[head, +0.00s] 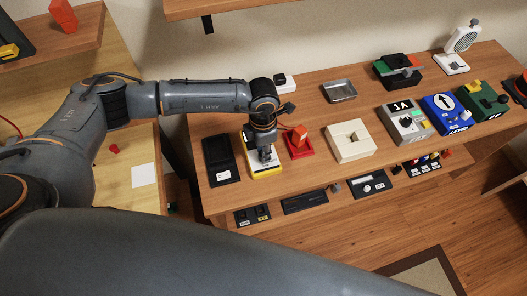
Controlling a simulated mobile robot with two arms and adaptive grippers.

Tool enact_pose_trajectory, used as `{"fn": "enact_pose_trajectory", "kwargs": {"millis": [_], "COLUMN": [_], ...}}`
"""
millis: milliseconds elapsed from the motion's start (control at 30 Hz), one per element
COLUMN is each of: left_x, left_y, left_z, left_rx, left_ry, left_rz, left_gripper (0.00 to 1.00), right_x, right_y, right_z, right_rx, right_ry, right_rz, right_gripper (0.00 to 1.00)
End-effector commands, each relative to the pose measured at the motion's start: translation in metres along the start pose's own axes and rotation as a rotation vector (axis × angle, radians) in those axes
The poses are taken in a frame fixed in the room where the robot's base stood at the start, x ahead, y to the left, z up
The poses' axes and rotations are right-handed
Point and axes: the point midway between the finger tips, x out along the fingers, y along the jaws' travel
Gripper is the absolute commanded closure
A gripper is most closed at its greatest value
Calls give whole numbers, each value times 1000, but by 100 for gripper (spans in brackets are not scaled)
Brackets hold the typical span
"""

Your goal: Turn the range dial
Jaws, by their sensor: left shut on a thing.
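The gripper covers most of that face, so the dial between the fingers is hidden. I cannot tell which way the dial points. My right gripper is not in view.
A black panel (220,160) lies close left of the device, and a red base with an orange part (299,143) close right. A cream block (350,142), a grey 1A box (404,122) and a blue arrow box (446,113) stand further right. More panels sit on a lower shelf.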

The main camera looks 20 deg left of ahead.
Motion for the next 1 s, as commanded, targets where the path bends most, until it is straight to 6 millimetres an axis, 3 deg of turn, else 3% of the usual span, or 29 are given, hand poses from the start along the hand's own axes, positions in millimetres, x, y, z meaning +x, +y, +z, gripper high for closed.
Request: {"fn": "enact_pose_trajectory", "kwargs": {"millis": [33,700,1000], "left_x": [5,6,4], "left_y": [1,0,-1], "left_z": [1,2,1], "left_rx": [37,667,901], "left_ry": [-1,21,30], "left_rz": [2,4,4], "left_gripper": [100,100,100], "right_x": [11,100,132], "right_y": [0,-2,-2], "right_z": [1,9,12], "right_rx": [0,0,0], "right_ry": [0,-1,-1], "right_rz": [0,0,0], "right_gripper": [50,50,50]}}
